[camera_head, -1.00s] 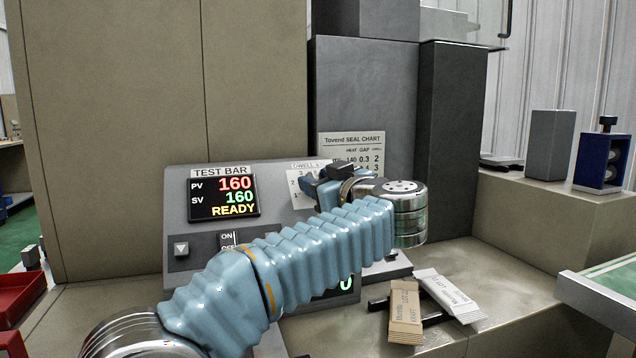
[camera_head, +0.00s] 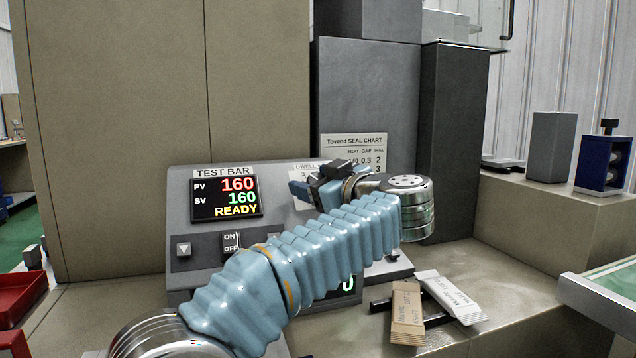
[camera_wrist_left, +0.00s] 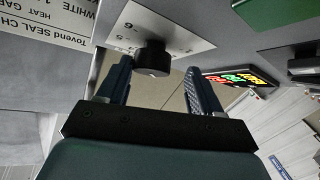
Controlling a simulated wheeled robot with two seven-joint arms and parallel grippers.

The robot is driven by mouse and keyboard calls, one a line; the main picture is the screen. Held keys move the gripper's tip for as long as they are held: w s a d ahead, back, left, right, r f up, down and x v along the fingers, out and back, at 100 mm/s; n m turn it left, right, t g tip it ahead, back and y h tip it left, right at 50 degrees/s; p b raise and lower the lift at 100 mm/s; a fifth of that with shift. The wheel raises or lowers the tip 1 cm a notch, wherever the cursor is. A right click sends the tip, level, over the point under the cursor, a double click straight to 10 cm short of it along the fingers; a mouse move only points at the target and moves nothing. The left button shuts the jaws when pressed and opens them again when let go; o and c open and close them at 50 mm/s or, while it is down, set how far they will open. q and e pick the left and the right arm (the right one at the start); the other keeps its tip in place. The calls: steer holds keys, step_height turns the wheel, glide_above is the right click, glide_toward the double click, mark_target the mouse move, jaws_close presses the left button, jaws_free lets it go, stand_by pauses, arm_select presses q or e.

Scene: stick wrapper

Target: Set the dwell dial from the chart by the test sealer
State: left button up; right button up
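The black dwell dial (camera_wrist_left: 152,60) stands on a white numbered plate (camera_wrist_left: 180,35) in the left wrist view, which sees it upside down. My left gripper (camera_wrist_left: 158,82) is open, with one finger on each side of the dial and gaps visible beside it. In the head view my left gripper (camera_head: 312,186) is at the sealer panel and hides the dial and much of its plate. The dial's exact setting is not readable. The seal chart (camera_head: 353,146) stands behind the panel, partly covered by my arm; it also shows in the wrist view (camera_wrist_left: 45,28). My right gripper is out of view.
The test bar display (camera_head: 226,198) reads PV 160, SV 160, READY. Kraft (camera_head: 407,312) and white (camera_head: 447,297) packets lie on the bench at right. My left arm crosses before the panel.

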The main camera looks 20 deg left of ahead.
arm_select(q)
steer(key=shift+d+f, duration=0.1)
steer(key=shift+d, duration=0.25)
steer(key=v, duration=1.3)
steer(key=shift+s+b, duration=0.35)
steer(key=shift+s, duration=0.05)
